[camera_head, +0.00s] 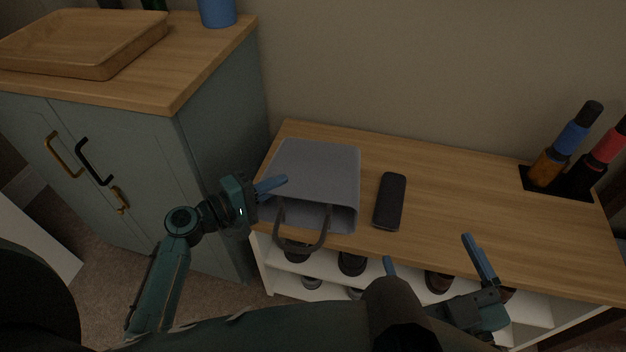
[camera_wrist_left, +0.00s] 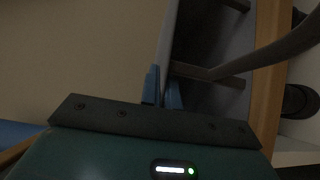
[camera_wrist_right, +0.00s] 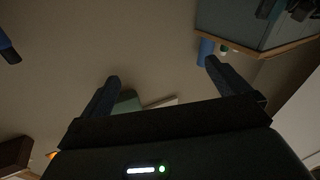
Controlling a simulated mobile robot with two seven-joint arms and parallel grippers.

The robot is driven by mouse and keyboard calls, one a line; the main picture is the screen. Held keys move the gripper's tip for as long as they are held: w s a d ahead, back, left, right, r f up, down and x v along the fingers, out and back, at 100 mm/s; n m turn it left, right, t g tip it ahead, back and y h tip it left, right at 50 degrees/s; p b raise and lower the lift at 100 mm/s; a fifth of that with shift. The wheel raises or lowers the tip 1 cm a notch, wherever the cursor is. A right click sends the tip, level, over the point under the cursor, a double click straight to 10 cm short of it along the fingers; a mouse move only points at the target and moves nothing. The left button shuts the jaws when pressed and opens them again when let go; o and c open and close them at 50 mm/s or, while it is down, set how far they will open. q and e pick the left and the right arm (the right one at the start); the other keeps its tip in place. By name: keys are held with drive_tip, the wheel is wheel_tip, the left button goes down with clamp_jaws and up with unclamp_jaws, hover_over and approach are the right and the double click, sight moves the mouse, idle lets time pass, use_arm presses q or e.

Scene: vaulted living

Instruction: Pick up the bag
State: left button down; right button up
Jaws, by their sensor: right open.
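The bag (camera_head: 318,172) is grey with a dark handle and sits on the left end of the wooden bench top. Its open mouth and handle face the front edge. My left gripper (camera_head: 272,187) is at the bag's left side. In the left wrist view, its fingers (camera_wrist_left: 162,88) are close together on either side of the bag's thin wall (camera_wrist_left: 169,40), with the handle (camera_wrist_left: 270,58) to the right. My right gripper (camera_head: 433,255) is open and empty in front of the bench; in the right wrist view its fingers (camera_wrist_right: 163,82) are wide apart.
A black phone-like object (camera_head: 390,201) lies right of the bag. Bottles (camera_head: 560,145) stand on a dark mat at the right end. A cabinet (camera_head: 222,125) with a wooden tray (camera_head: 85,42) rises close to the left. Shoes (camera_head: 352,264) sit on the shelf below.

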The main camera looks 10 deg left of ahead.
drive_tip(key=shift+r, duration=0.1)
idle(0.7)
use_arm(q)
drive_tip(key=shift+r, duration=0.15)
wheel_tip(320, 180, up, 9)
drive_tip(key=p, duration=0.4)
drive_tip(key=shift+r, duration=0.4)
use_arm(e)
drive_tip(key=shift+s+d+f+m+g+h, duration=0.1)
drive_tip(key=shift+d+m+g+h, duration=0.35)
drive_tip(key=shift+g, duration=0.2)
drive_tip(key=shift+s+d+f+m+g+h, duration=0.1)
drive_tip(key=shift+d+m+g+h, duration=0.1)
drive_tip(key=shift+m+g+h, duration=0.3)
